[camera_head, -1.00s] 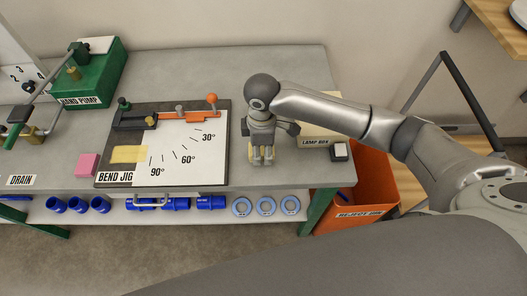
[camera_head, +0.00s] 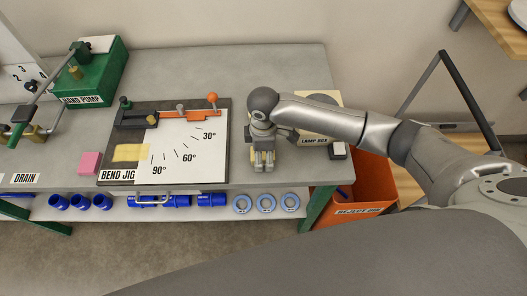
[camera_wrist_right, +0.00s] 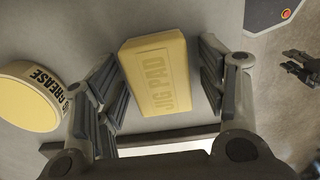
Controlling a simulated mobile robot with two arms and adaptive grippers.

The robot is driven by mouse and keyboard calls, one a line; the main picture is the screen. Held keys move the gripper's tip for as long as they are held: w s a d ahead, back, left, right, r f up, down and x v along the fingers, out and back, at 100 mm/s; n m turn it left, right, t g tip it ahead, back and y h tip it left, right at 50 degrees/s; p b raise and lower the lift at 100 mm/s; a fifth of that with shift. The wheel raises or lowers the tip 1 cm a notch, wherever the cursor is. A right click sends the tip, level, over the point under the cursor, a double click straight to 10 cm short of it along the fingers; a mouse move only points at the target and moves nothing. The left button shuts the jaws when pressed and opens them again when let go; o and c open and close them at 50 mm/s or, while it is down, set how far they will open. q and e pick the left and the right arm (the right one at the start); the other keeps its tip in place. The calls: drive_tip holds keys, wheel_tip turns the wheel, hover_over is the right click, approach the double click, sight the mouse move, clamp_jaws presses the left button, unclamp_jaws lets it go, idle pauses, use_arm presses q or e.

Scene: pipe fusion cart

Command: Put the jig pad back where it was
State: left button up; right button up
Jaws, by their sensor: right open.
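The jig pad (camera_wrist_right: 157,75), a yellow block with its name on top, lies on the grey bench top in the right wrist view. My right gripper (camera_head: 263,167) is open above the bench, just right of the bend jig. In the wrist view its fingers (camera_wrist_right: 163,85) stand on either side of the pad, with gaps showing.
A round grease tin (camera_wrist_right: 30,97) stands beside my right gripper. The lamp box (camera_head: 316,127) is close on the right, with the orange reject bin (camera_head: 365,185) below. A pink block (camera_head: 88,162) lies left of the jig. Bench behind the jig is clear.

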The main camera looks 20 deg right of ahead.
drive_tip(key=shift+r, duration=0.1)
wheel_tip(320, 180, up, 12)
drive_tip(key=b, duration=0.2)
idle(0.3)
idle(0.4)
